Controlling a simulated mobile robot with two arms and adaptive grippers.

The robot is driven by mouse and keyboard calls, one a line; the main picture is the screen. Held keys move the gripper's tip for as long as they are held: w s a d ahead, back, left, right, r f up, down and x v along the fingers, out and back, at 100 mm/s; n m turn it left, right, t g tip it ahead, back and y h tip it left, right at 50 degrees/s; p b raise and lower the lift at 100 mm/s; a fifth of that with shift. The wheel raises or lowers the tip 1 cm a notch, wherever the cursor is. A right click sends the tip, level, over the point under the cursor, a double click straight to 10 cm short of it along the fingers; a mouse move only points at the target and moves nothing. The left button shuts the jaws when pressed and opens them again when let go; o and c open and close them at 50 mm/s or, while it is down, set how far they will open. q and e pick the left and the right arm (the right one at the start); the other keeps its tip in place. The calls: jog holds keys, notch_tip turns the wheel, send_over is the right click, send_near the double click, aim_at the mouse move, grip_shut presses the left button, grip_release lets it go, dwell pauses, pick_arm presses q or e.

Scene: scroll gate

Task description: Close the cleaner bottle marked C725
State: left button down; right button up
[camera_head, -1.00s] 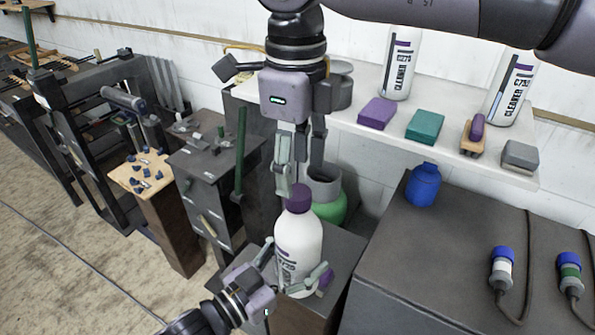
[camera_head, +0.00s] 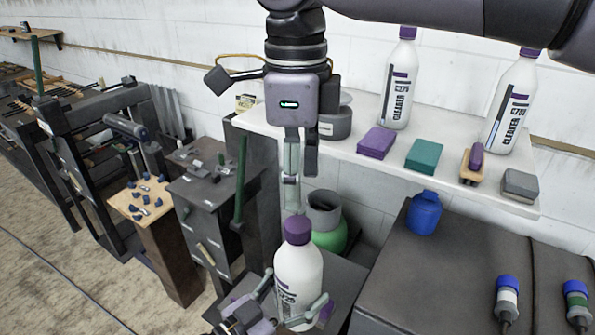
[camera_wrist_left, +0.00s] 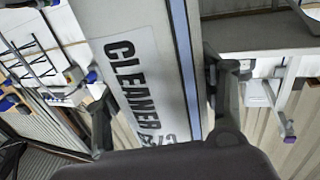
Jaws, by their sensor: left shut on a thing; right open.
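A white cleaner bottle (camera_head: 299,268) with a purple cap (camera_head: 298,230) stands upright on a low dark stand at the bottom centre. The cap sits on its neck; I cannot tell how tight it is. My left gripper (camera_head: 290,308) is shut around the lower bottle. The left wrist view shows its label (camera_wrist_left: 135,80) reading CLEANER, with the code partly hidden by the gripper. My right gripper (camera_head: 300,192) points down, open and empty, with its fingertips just above the cap.
A white shelf (camera_head: 345,148) behind holds two similar bottles (camera_head: 402,85) (camera_head: 512,105), a purple block (camera_head: 376,143) and a teal block (camera_head: 425,156). A green container (camera_head: 330,238) stands close behind the held bottle. A blue bottle (camera_head: 423,212) sits on the dark cabinet at right.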

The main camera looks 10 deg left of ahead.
aim_at(298, 223)
jog(key=shift+f, duration=4)
jog(key=shift+c, duration=0.6)
grip_shut()
jog(key=shift+o, duration=1.3)
grip_release()
notch_tip(298, 223, up, 12)
jog(key=shift+a, duration=0.1)
